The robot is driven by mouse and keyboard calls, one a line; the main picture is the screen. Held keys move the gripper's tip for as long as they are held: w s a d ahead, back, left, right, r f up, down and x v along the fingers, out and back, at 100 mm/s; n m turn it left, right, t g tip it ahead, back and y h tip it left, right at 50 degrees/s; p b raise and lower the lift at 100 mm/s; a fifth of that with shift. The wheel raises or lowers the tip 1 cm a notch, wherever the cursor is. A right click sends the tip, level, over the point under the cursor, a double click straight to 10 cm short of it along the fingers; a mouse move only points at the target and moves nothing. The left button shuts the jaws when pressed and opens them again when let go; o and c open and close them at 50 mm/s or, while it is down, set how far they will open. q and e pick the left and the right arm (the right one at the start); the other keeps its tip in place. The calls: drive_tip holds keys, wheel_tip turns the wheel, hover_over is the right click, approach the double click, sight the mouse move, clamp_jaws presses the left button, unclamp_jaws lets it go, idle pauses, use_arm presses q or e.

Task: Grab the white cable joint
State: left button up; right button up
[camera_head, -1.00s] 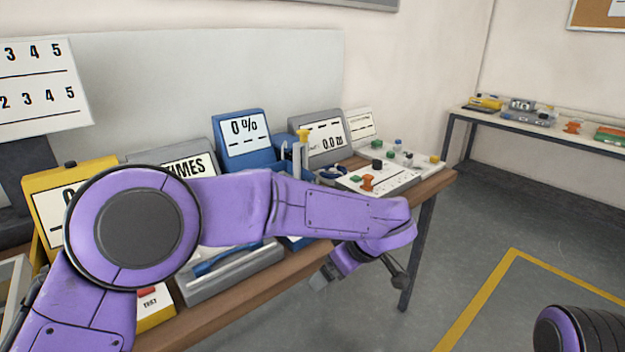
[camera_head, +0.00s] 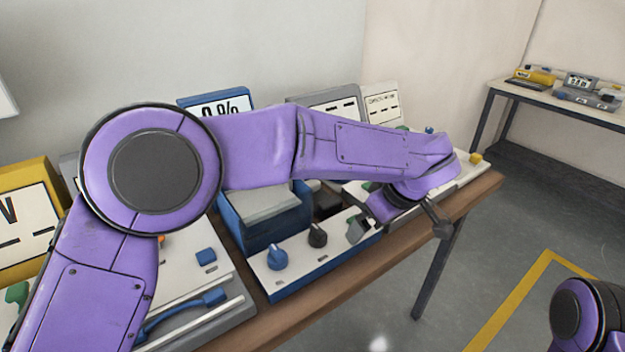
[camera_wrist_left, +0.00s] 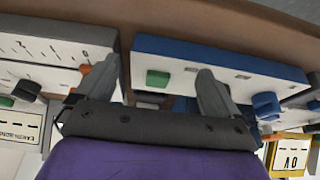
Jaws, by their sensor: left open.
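I cannot make out a white cable joint for sure in either view. My left arm reaches right across the bench in the head view, and its gripper (camera_head: 362,222) is over the bench's front part, partly hidden by the wrist. In the left wrist view the left gripper (camera_wrist_left: 160,76) has its two grey fingers wide apart, with nothing held between them. A blue-edged white panel with a green knob (camera_wrist_left: 157,78) lies beyond the fingers. An orange part (camera_wrist_left: 92,75) is beside the left finger, partly hidden. My right gripper is outside the view.
The wooden bench (camera_head: 290,328) carries a blue device with a blue knob (camera_head: 277,257) and a black knob (camera_head: 317,236). A yellow display (camera_head: 30,225) stands at left. A yellow block (camera_head: 476,158) is at the bench's right end.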

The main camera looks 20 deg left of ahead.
use_arm(q)
drive_tip(key=p, duration=0.2)
approach(312, 186)
drive_tip(key=x, duration=0.5)
drive_tip(key=shift+s+d+f, duration=0.15)
drive_tip(key=shift+d, duration=0.05)
drive_tip(key=shift+w+a+f, duration=0.25)
drive_tip(key=shift+a+f, duration=0.15)
drive_tip(key=shift+f, duration=0.2)
drive_tip(key=shift+w+a+f, duration=0.25)
drive_tip(key=shift+a+f, duration=0.1)
drive_tip(key=shift+f, duration=0.25)
drive_tip(key=shift+w+f, duration=0.1)
drive_tip(key=shift+f, duration=0.25)
drive_tip(key=c, duration=1.2)
